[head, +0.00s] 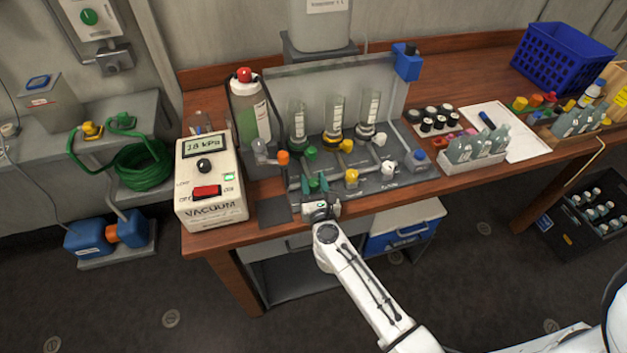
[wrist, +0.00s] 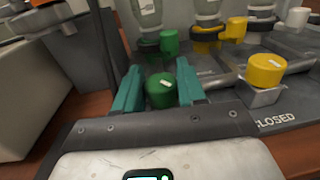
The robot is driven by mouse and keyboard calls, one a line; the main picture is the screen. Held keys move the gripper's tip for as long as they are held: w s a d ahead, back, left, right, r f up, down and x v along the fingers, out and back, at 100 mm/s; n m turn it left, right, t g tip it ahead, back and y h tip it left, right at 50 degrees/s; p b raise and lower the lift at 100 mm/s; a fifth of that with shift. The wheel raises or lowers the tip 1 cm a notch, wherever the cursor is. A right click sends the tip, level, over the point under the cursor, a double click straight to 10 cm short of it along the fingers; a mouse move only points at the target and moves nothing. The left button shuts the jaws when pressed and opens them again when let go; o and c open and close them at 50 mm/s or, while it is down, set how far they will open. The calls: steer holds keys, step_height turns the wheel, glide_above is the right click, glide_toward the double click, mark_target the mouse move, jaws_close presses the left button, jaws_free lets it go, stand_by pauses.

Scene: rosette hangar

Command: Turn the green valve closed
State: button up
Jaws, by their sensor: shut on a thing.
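The green valve handle (wrist: 161,91) sits low on the front of the dark manifold, in the wrist view. It is a round green knob with a small pale label on top. My gripper (head: 318,184) has its two teal fingers on either side of it and is shut on it. In the wrist view my gripper (wrist: 158,88) reaches forward around the knob. A second green knob (wrist: 169,42) stands just behind, below a flask; it also shows in the head view (head: 310,152). In the head view the fingers mostly hide the front green knob.
Yellow knobs (head: 351,177) and white knobs (head: 388,167) lie to the right on the manifold. The printed word CLOSED (wrist: 276,120) shows beside the front yellow knob. The vacuum box (head: 211,185) stands close to the left.

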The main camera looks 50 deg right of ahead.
steer(key=shift+w+m+g+h, duration=0.15)
steer(key=shift+m+g+h, duration=0.55)
steer(key=shift+h, duration=0.1)
steer(key=m+g+h+b, duration=0.2)
steer(key=g+b, duration=0.1)
steer(key=shift+f+m, duration=0.25)
steer(key=shift+m, duration=0.05)
steer(key=m+g+h+b, duration=0.2)
steer(key=g+b, duration=0.2)
steer(key=shift+m, duration=0.4)
steer(key=shift+r+m+g+h+b, duration=0.15)
steer(key=shift+m+g+h+b, duration=0.25)
steer(key=shift+g+b, duration=0.55)
steer(key=shift+r+m+g, duration=0.15)
steer(key=shift+m+g, duration=0.1)
steer(key=shift+m, duration=0.05)
steer(key=o, duration=0.9)
